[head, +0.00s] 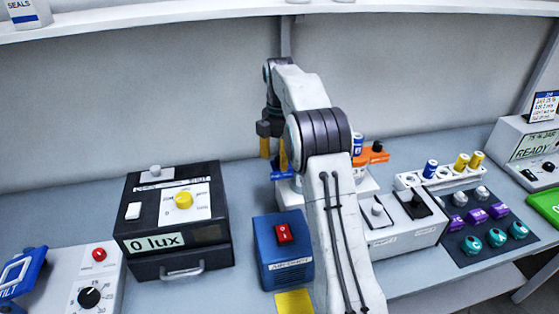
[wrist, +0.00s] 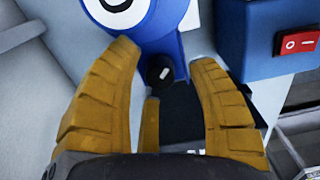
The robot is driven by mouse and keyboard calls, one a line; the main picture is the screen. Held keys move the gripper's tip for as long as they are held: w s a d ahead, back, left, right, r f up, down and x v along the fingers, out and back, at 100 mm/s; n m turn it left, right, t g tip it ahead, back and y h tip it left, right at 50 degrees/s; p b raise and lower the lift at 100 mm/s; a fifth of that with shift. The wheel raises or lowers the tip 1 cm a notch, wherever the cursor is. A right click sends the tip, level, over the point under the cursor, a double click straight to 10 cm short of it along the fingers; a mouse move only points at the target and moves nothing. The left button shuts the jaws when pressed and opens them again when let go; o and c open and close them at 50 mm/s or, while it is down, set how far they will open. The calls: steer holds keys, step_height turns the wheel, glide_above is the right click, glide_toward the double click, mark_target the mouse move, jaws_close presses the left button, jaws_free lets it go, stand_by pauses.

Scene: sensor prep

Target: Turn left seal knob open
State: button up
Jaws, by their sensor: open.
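In the wrist view, a small round black knob (wrist: 160,73) with a light mark is on a blue part (wrist: 160,40) below a white round face. My gripper (wrist: 165,58) is open, with its yellow fingers on either side of the knob. I cannot tell whether they touch it. In the head view my gripper (head: 265,145) is beside a blue part (head: 283,158) left of my arm; the knob is not visible there. No readable label shows whether this is the left seal knob.
A blue box with a red switch (head: 285,233) stands in front, also right in the wrist view (wrist: 297,43). A black lux box (head: 175,245) is left of it. A white box with two knobs (head: 400,235) and a cap tray (head: 470,255) stand right of my arm.

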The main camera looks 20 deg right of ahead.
steer(key=shift+f, duration=0.5)
jaws_close()
stand_by(0.3)
